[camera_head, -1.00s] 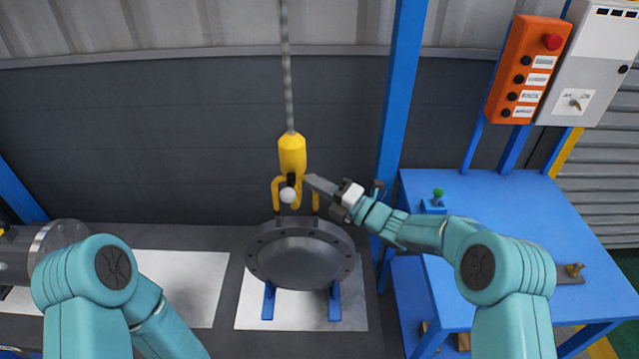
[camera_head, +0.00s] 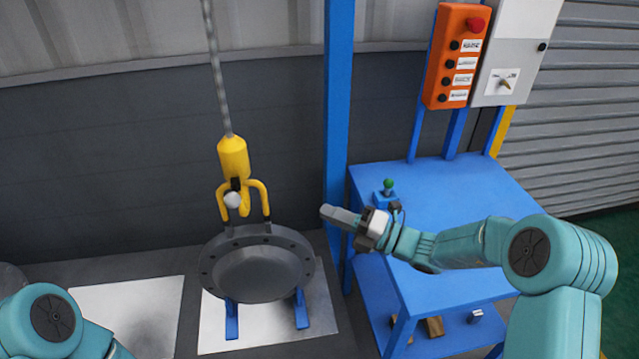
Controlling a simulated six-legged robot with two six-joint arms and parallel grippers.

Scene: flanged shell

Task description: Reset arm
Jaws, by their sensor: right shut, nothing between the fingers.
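My right gripper (camera_head: 326,211) is shut and empty. It points left in front of the blue post, to the right of the flanged shell and apart from it. The grey flanged shell (camera_head: 258,272) stands tilted on blue supports (camera_head: 231,320). A yellow hoist hook (camera_head: 233,160) hangs on a chain, and its two prongs reach the top rim of the shell. A white ball (camera_head: 232,199) shows at the front of the hook. My left arm shows only at the lower left; its gripper is out of view.
A blue table (camera_head: 440,185) stands at the right, with a green-topped lever (camera_head: 388,185) on it. An orange button box (camera_head: 458,58) and a grey switch cabinet (camera_head: 510,60) stand behind it. A blue post (camera_head: 338,100) rises between shell and table.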

